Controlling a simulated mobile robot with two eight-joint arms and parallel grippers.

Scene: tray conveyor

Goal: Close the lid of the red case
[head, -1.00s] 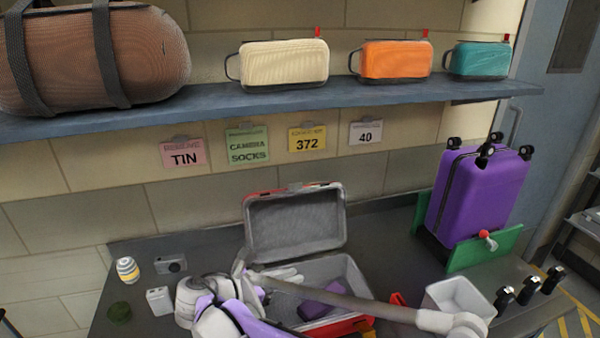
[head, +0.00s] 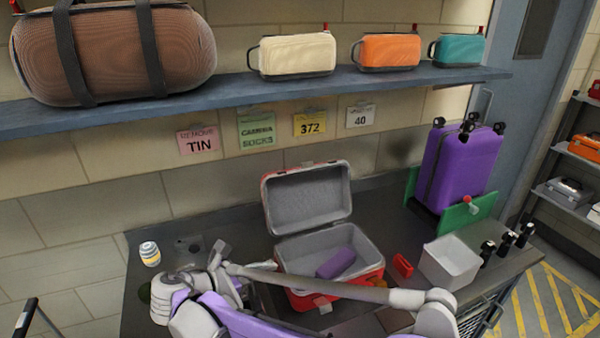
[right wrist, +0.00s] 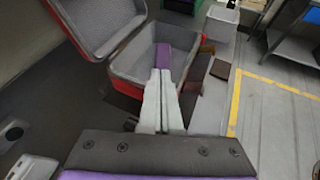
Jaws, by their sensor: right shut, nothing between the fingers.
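The red case (head: 372,275) stands on the dark counter with its grey inside showing. Its lid (head: 305,197) is up, leaning back at the hinge side. A purple item (head: 335,263) lies inside the case. In the right wrist view the case (right wrist: 125,77) is ahead, with the lid (right wrist: 98,22) upright at left. My right gripper (right wrist: 163,78) is shut and empty, its fingers pointing toward the case's open base; contact with it cannot be told. In the head view it is left of the case, partly hidden by my arm. My left gripper is not in view.
A white bin (head: 449,263) and a small red object (head: 402,265) are right of the case. A purple suitcase (head: 460,165) stands behind a green panel. A striped jar (head: 149,254) and a camera (head: 188,244) are at left. A shelf with bags runs above.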

